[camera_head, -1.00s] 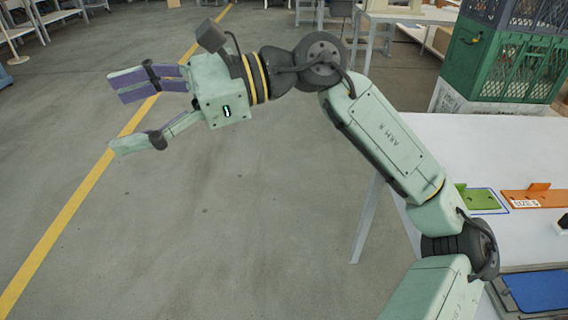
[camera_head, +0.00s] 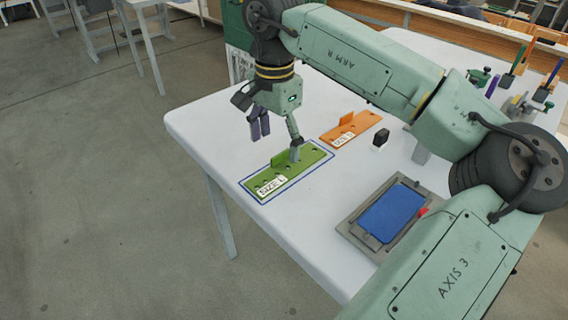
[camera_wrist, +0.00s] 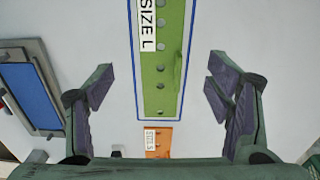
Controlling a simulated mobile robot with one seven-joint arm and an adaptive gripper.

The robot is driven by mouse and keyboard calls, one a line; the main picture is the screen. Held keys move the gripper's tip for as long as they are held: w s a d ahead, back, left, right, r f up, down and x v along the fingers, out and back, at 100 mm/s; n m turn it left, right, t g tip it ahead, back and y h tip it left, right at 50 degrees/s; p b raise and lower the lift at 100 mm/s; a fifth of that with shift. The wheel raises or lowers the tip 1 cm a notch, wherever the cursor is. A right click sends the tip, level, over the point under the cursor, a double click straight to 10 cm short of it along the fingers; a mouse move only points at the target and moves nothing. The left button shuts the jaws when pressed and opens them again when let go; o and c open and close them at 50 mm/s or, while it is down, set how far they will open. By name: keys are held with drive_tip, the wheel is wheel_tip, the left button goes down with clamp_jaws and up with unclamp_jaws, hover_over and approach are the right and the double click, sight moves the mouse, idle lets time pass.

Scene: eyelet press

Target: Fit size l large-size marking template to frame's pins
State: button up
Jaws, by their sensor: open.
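The green template (camera_head: 285,172), labelled SIZE L, lies flat inside a blue outline on the white table, with an upright tab and a row of holes. It also shows in the wrist view (camera_wrist: 163,75), running up the picture's middle. The grey frame (camera_head: 352,228) with a blue inset lies nearer the front edge; it shows at the left of the wrist view (camera_wrist: 37,48). Its pins are too small to make out. My gripper (camera_head: 277,142) points down above the green template, open and empty, its fingers (camera_wrist: 166,88) on either side of it in the wrist view.
An orange template (camera_head: 350,129), labelled with a smaller size, lies beyond the green one. A small black block (camera_head: 380,138) stands between it and the frame. Several upright tools (camera_head: 515,90) stand at the far right. The table's left corner is clear.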

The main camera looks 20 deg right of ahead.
sight(278, 176)
drive_tip(key=shift+f+p, duration=0.85)
drive_tip(key=shift+f, duration=2.7)
drive_tip(key=shift+c, duration=0.5)
drive_tip(key=c, duration=0.8)
drive_tip(key=shift+f, duration=0.1)
clamp_jaws()
